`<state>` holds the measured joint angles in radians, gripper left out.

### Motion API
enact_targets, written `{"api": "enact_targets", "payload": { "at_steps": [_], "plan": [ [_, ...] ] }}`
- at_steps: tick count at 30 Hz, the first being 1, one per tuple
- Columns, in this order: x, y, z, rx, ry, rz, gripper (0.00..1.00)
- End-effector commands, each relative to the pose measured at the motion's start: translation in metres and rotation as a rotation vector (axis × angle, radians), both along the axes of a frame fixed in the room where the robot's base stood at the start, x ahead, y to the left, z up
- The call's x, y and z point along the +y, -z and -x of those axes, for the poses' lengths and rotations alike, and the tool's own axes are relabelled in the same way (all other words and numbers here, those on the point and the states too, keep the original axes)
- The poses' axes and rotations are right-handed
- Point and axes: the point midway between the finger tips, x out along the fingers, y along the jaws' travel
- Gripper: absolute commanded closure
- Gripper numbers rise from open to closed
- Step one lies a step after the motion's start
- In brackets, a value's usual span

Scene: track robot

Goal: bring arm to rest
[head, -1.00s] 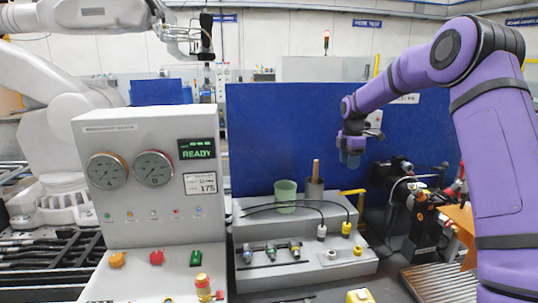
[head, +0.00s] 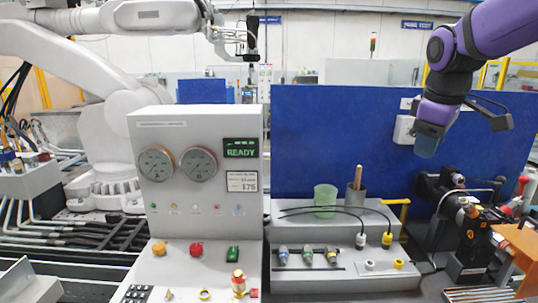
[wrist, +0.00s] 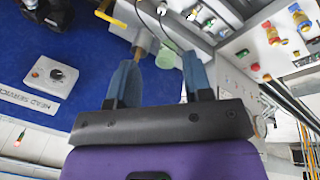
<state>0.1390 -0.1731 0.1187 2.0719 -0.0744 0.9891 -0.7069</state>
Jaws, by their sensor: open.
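My purple arm reaches in from the upper right of the head view. My gripper (head: 428,143) hangs at its end in front of the blue panel (head: 300,150), above and to the right of the cups. In the wrist view my gripper (wrist: 155,75) shows two blue fingers spread apart, with nothing held between them.
A grey console (head: 195,220) with two gauges and a READY display stands at left centre. A green cup (head: 325,198) and a grey cup (head: 356,198) stand on a grey stepped stand (head: 345,272). Dark machinery (head: 470,225) lies at right. A white robot arm (head: 110,90) stands at left.

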Motion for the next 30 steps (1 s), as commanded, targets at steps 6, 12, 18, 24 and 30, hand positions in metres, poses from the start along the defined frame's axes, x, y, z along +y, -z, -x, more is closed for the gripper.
{"api": "enact_targets", "payload": {
  "at_steps": [6, 12, 18, 24, 30],
  "plan": [
    [0.009, -0.005, 0.075, -0.089, 0.213, -0.078, 0.54],
    [0.014, 0.004, 0.138, -0.16, 0.404, -0.173, 0.54],
    [0.017, 0.022, 0.187, -0.21, 0.566, -0.275, 0.54],
    [0.017, 0.034, 0.208, -0.23, 0.648, -0.33, 0.54],
    [0.017, 0.036, 0.211, -0.231, 0.661, -0.339, 0.54]
  ]
}}
